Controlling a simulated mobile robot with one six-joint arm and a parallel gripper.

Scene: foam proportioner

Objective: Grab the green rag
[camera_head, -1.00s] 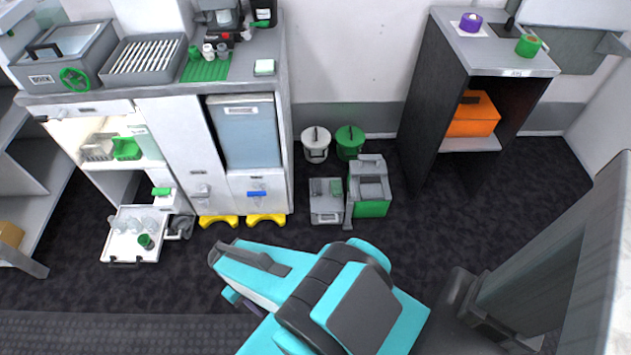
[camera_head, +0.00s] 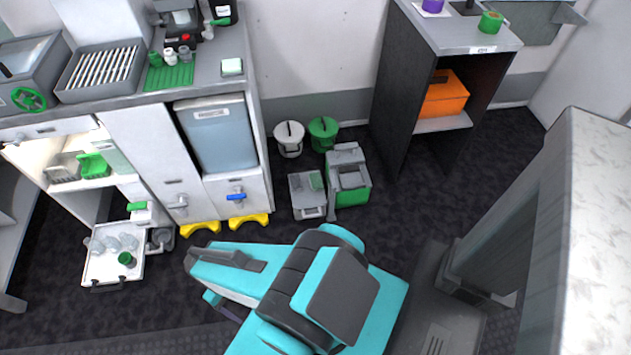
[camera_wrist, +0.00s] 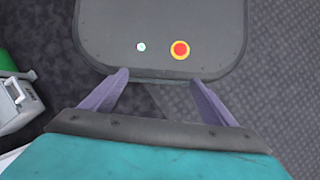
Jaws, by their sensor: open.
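I cannot surely pick out a green rag.
A grey and green box (camera_head: 348,184) stands right of the case, with white (camera_head: 290,138) and green (camera_head: 323,133) buckets behind. A white tray (camera_head: 100,268) with glassware is at the left. An orange case (camera_head: 443,97) sits in the dark shelf. A pale worktop (camera_head: 600,220) edges the right.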

